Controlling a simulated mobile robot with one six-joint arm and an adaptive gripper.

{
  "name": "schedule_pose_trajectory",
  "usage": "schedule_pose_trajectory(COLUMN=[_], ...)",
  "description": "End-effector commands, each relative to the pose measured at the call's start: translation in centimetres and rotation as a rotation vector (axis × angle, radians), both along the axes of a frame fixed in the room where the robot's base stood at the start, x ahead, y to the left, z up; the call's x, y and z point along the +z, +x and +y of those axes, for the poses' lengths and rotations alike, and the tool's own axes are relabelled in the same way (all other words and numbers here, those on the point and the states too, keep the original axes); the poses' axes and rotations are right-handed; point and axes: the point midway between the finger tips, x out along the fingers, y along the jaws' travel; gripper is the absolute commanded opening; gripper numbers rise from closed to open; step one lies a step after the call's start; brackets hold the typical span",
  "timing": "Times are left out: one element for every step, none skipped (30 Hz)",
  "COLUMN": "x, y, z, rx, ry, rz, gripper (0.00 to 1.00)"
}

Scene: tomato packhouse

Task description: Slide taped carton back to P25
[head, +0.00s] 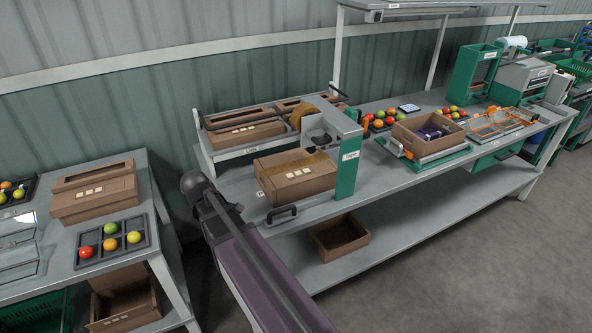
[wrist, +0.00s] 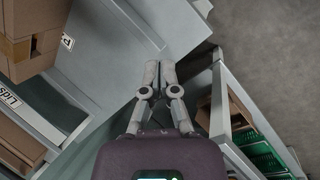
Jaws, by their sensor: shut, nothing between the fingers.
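The taped carton (head: 293,185) is closed, with a brown tape strip along its top and small pale labels on its side. It sits on the long grey bench, left of the green tape machine (head: 348,165). In the wrist view part of a carton (wrist: 22,50), apparently the same one, shows at upper left. A white label starting with "P" (wrist: 67,42) is on the bench beside it, the rest unreadable. My gripper (wrist: 160,68) is shut and empty, apart from the carton, near the bench's left end. Its fingers cannot be made out in the head view.
A lids rack (head: 215,158) stands behind. An open carton (head: 340,237) is on the lower shelf. The left table (head: 160,250) holds another carton (head: 93,192) and fruit trays, with a gap between table and bench.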

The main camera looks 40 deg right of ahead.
Motion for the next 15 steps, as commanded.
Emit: schedule_pose_trajectory(x=[-0.5,-0.5,-0.5,-0.5,-0.4,-0.4,-0.3,-0.2,-0.1,0.1,0.2,0.4,0.5,0.7,0.9], y=[1.6,2.1,2.7,3.2,3.7,4.3,4.8,5.3,5.8,6.2,6.6,7.0,7.3,7.5,7.9], z=[-1.8,-2.9,-4.2,-5.2,-6.2,-7.5,-8.5,-9.5,-10.8,-11.8,-12.7,-13.8,-14.6,-15.3,-16.2], rx=[0.055,0.091,0.138,0.173,0.207,0.251,0.286,0.317,0.358,0.388,0.416,0.451,0.474,0.496,0.523], ry=[-0.045,-0.072,-0.107,-0.134,-0.160,-0.193,-0.217,-0.241,-0.271,-0.292,-0.311,-0.335,-0.351,-0.365,-0.381], rz=[0.034,0.058,0.091,0.119,0.146,0.186,0.218,0.251,0.296,0.331,0.365,0.410,0.442,0.474,0.514], gripper=[0.00,0.00,0.00,0.00,0.00,0.00,0.00,0.00,0.00,0.00,0.00,0.00,0.00,0.00,0.00])
